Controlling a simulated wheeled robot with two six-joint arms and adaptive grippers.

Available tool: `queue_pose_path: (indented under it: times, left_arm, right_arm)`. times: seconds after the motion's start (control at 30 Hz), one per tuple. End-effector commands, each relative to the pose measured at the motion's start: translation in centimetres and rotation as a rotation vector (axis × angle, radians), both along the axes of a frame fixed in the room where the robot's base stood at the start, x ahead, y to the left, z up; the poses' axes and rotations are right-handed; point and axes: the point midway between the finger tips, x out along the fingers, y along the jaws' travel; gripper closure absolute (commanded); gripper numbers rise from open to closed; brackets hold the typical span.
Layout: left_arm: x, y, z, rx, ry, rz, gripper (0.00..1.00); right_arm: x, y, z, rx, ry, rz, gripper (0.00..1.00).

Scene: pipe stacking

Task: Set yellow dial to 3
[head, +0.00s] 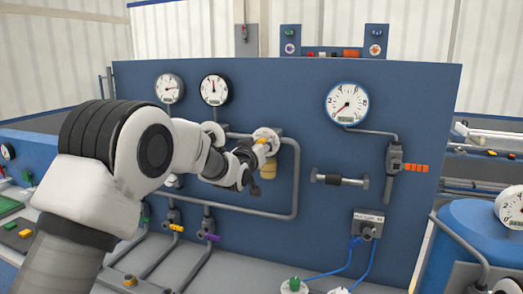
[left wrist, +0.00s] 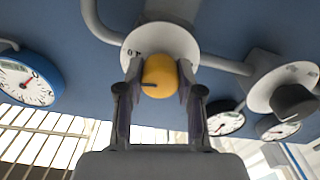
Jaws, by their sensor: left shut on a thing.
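The yellow dial (left wrist: 160,76) is on a round white plate (left wrist: 190,47) on the blue panel. In the left wrist view it sits between the two fingers of my left gripper (left wrist: 160,95), which is shut on it. A dark mark shows on the dial's near face. Part of a printed number shows on the plate at the dial's upper left; the rest of the scale is hidden or too small to read. In the head view the dial (head: 263,141) is a small yellow spot beside my left gripper (head: 258,165). My right gripper is not in view.
The blue panel (head: 300,100) carries several gauges, including one at upper right (head: 347,103). Grey pipes run around the dial. An orange-handled valve (head: 415,168) and a grey switch box (head: 368,222) are to the right. A dark knob (left wrist: 294,102) is right of the dial.

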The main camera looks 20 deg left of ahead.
Motion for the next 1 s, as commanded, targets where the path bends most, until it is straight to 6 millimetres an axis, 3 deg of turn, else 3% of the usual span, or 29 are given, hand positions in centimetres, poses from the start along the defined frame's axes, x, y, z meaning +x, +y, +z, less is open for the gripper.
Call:
queue_pose_path:
  times: [0.5, 1.0]
  left_arm:
    - [0.0, 0.1, 0.1, -0.428, 0.012, 0.000, 0.99]
    - [0.0, 0.1, 0.2, -0.580, 0.016, -0.001, 0.99]
  right_arm:
    - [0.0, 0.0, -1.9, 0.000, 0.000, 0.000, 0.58]
    - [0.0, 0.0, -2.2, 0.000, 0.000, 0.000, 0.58]
